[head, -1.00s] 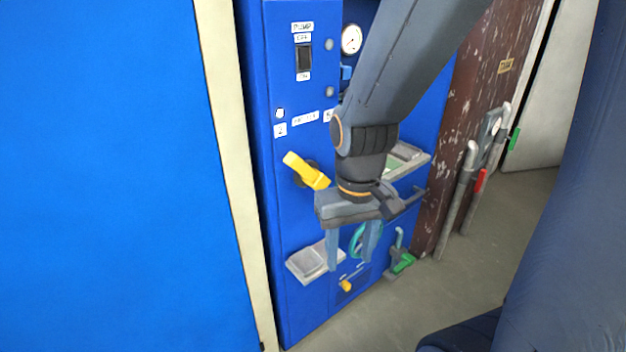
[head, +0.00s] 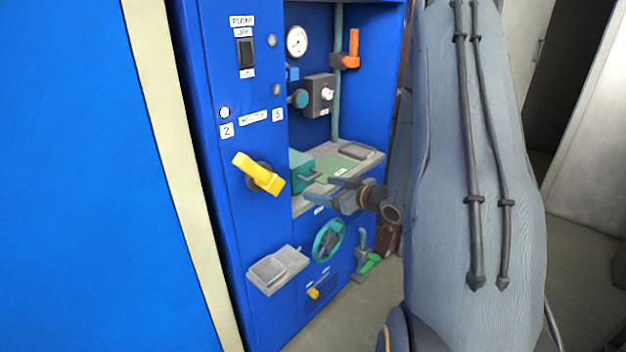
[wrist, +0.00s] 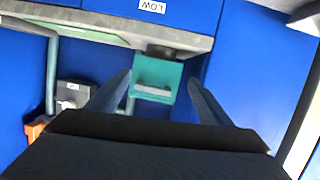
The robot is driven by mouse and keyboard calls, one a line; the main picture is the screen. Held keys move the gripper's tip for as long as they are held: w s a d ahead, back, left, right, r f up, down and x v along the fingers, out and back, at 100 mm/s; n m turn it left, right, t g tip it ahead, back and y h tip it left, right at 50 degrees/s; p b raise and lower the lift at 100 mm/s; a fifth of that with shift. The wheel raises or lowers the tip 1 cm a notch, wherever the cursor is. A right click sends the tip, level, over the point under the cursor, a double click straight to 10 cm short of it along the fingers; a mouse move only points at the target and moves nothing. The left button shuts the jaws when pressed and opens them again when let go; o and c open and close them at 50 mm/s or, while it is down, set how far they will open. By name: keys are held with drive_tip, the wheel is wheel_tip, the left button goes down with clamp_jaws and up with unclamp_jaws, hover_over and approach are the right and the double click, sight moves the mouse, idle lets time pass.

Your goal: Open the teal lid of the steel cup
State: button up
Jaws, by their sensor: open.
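The teal lid (head: 300,160) is at the left end of the recessed shelf in the blue cabinet. It looks shut, and a grey handle bar sticks out from it. In the wrist view, the teal lid (wrist: 155,75) shows between my finger lines, with a dark part of what seems to be the cup behind it. The cup's steel body is mostly hidden.
The shelf (head: 300,203) carries a green mat (head: 336,169) and a grey tray (head: 357,151). A yellow lever (head: 258,174) juts out to the left. Below are a teal handwheel (head: 328,241) and a grey ledge tray (head: 277,269). An orange-handled valve (head: 352,48) is above.

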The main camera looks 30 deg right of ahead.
sight(316, 177)
drive_tip(key=w+t, duration=0.1)
drive_tip(key=w+r+t+y, duration=0.1)
drive_tip(key=w, duration=0.1)
drive_tip(key=w+r, duration=0.1)
drive_tip(key=w, duration=0.1)
drive_tip(key=shift+a+t+y+p, duration=0.3)
drive_tip(key=shift+a+t+y, duration=0.05)
drive_tip(key=shift+t+y, duration=0.05)
idle(0.3)
